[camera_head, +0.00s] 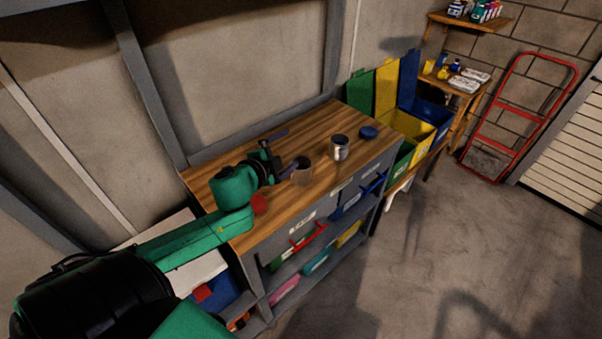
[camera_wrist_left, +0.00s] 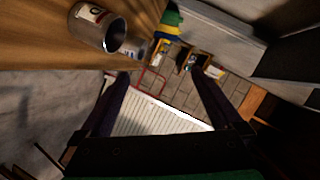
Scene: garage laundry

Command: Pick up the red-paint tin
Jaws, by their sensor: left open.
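Two open tins stand upright on the wooden workbench top (camera_head: 235,165). The nearer tin (camera_head: 301,174) looks dull and brownish; the other tin (camera_head: 340,148) is silver with a dark band. The paint colour inside neither is clear, so I cannot tell which is the red-paint tin. A red lid (camera_head: 260,205) lies by the bench's front left edge. My left gripper (camera_head: 283,153) is open, just left of the nearer tin. In the left wrist view, this tin (camera_wrist_left: 97,27) is above the left finger, outside the empty jaws (camera_wrist_left: 157,84), with the second tin (camera_wrist_left: 133,46) behind it.
A blue lid (camera_head: 369,132) lies at the bench's far right. Green, yellow (camera_head: 410,128) and blue bins stand beyond it. Drawers and shelves with coloured boxes fill the bench front. A red hand truck (camera_head: 518,107) leans on the back wall. The floor at right is clear.

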